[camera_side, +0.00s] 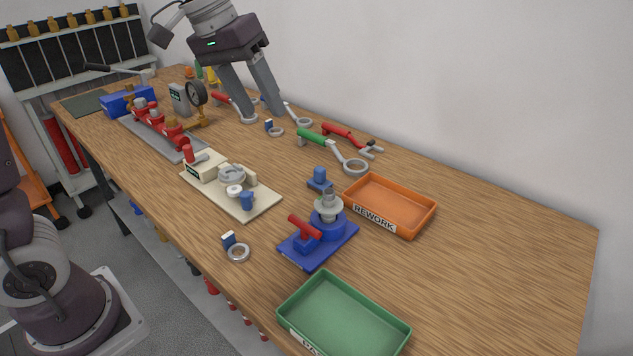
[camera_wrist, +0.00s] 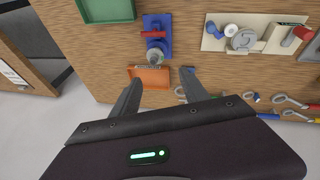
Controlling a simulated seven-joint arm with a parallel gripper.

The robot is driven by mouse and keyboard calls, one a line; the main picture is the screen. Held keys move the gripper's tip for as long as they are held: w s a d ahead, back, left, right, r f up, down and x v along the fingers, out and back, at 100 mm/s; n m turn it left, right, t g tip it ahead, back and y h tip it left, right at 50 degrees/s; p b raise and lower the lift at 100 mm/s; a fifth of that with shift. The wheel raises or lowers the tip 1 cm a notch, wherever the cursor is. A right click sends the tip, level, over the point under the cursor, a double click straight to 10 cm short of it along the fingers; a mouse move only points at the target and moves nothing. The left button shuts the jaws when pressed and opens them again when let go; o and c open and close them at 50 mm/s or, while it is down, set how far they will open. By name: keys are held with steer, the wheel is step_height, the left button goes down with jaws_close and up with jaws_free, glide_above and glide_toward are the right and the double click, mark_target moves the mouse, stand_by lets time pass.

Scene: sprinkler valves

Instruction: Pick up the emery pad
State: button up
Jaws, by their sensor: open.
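The emery pad cannot be told apart for certain; the small blue block with a knob-like top (camera_side: 319,179) left of the orange tray may be it. A small blue piece (camera_wrist: 180,91) beside my right-hand finger in the wrist view may be the same block, partly hidden. My gripper (camera_side: 262,116) is open and empty, fingers pointing down over the bench. In the wrist view my gripper (camera_wrist: 160,76) has its fingers spread, with nothing held between them.
An orange REWORK tray (camera_side: 409,201), green tray (camera_side: 343,315), blue fixture with a red handle (camera_side: 303,247) and beige plate (camera_side: 235,205) stand on the wooden bench. A green-handled wrench (camera_side: 325,146) and red-handled tool (camera_side: 350,137) lie along the wall. The bench's right end is clear.

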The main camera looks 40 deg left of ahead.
steer(key=w+a+f, duration=0.3)
steer(key=w+f, duration=0.1)
steer(key=w, duration=0.3)
steer(key=m+g+y, duration=0.2)
glide_above(320, 168)
steer(key=f, duration=1.6)
steer(key=shift+s+f, duration=0.35)
steer(key=shift+s, duration=0.05)
steer(key=f, duration=0.4)
steer(key=w+f, duration=0.1)
steer(key=f, duration=0.2)
jaws_close()
